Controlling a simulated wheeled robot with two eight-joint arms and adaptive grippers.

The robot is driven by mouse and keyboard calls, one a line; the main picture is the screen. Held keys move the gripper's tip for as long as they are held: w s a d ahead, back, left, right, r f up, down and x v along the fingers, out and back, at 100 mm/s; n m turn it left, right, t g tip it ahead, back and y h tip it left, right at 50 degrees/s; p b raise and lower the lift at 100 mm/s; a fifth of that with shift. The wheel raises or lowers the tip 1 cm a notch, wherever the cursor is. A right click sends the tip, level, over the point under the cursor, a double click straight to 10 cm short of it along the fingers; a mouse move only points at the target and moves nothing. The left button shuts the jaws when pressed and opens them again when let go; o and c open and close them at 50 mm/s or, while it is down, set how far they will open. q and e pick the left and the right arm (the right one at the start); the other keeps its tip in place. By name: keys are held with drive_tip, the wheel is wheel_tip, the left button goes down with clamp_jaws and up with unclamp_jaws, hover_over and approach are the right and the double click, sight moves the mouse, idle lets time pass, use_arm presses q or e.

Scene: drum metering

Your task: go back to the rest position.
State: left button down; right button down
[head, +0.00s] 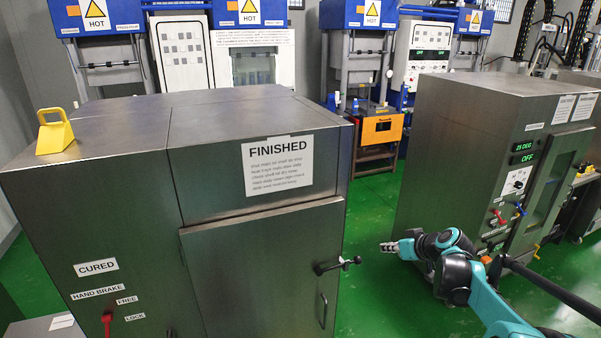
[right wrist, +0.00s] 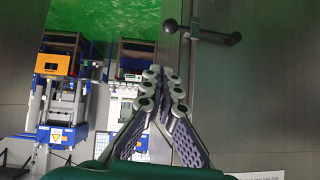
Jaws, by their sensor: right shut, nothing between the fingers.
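My right gripper (head: 388,247) is at the end of my teal right arm, in the right half of the head view. It is over the green floor, to the right of the steel cabinet marked FINISHED (head: 262,255) and apart from its door handle. In the right wrist view the two fingers of my right gripper (right wrist: 163,85) meet at the tips with nothing between them. A black latch handle on a steel surface (right wrist: 215,38) shows beyond the fingertips. My left gripper is in neither view.
A second steel cabinet (head: 455,135) with green displays stands at the right, close behind my right arm. Blue presses with HOT signs (head: 250,14) line the back. A yellow block with a handle (head: 54,133) sits on the left cabinet. Green floor (head: 372,205) lies open between the cabinets.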

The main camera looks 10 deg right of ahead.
drive_tip(key=s+a+f+m+g+h+b, duration=0.1)
drive_tip(key=s+a+f+b, duration=0.2)
drive_tip(key=s+a, duration=0.65)
drive_tip(key=s+a+f+g+b, duration=0.1)
drive_tip(key=s+a+f+b, duration=0.15)
drive_tip(key=s+a, duration=0.75)
drive_tip(key=s+f+h+b, duration=0.1)
drive_tip(key=s+f, duration=0.5)
drive_tip(key=s, duration=0.3)
drive_tip(key=shift+a+m+g+h, duration=0.3)
drive_tip(key=shift+a, duration=0.05)
